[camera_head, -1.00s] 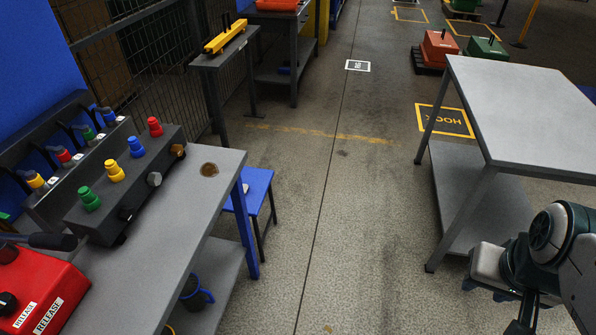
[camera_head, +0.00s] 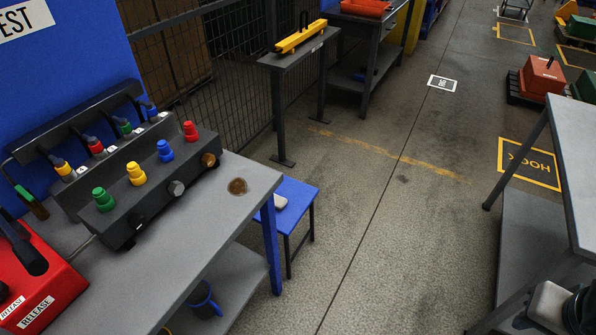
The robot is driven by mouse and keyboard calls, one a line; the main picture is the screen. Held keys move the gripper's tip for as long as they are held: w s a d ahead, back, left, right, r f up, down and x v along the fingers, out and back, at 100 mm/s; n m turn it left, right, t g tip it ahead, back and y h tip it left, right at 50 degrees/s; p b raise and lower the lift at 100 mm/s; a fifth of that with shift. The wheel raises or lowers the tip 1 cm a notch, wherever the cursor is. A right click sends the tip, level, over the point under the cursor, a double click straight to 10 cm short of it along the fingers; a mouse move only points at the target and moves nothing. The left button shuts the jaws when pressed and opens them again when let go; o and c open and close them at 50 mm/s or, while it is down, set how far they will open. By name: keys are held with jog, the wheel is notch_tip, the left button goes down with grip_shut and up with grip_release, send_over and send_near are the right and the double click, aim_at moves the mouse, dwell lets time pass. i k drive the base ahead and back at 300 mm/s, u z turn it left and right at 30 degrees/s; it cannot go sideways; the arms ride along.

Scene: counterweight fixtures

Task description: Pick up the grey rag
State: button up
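A small light-grey item (camera_head: 280,202) lies on the blue stool (camera_head: 295,192) beside the grey bench; it may be the grey rag, but it is too small to be sure. The bench's edge is close to it. Part of my arm shows at the bottom right corner, in front of the right-hand table. My gripper's fingers cannot be made out there, so whether it is open or shut does not show. My arm is far from the stool, across the open floor.
The grey bench (camera_head: 215,235) on the left bears a control box with coloured knobs (camera_head: 135,190) and a red release box (camera_head: 35,285). A grey table (camera_head: 578,140) stands at the right. The floor between (camera_head: 385,230) is clear. A wire fence runs behind.

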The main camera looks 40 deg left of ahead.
aim_at(281, 202)
jog(key=u, duration=0.3)
jog(key=i, duration=1.55)
jog(key=u, duration=1.15)
jog(key=i, duration=0.95)
jog(key=u, duration=1.5)
jog(key=i, duration=0.45)
jog(key=u, duration=0.35)
